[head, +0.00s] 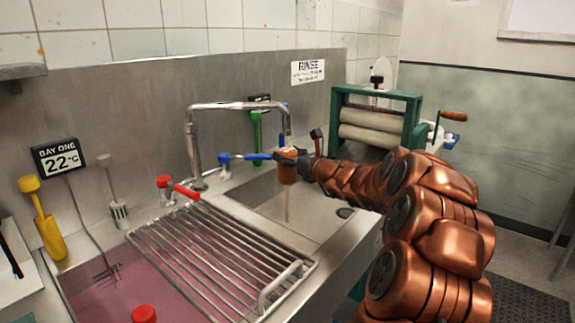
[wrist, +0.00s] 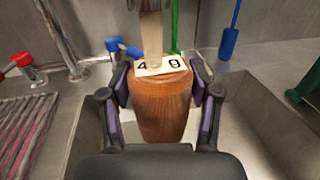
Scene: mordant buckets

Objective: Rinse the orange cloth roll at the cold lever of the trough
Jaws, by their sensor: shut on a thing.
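My gripper (head: 303,160) is shut on the orange cloth roll (head: 288,173) and holds it upright under the spout, above the steel trough (head: 325,198). In the wrist view the roll (wrist: 162,112) stands between both fingers (wrist: 162,92), with a white tag reading 4 9 on top. A stream comes down from the tap (head: 240,106) onto the roll, and a thin stream falls below it into the trough. The blue cold lever (head: 258,156) points right toward the roll; it also shows in the wrist view (wrist: 126,48). The red lever (head: 186,191) is at the left.
A wire rack (head: 215,255) covers part of a pink bath (head: 95,295) at the left. A green-framed roller wringer (head: 375,118) stands behind my arm at the right. Green (head: 256,135) and blue tools hang on the back wall. The trough around the roll is clear.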

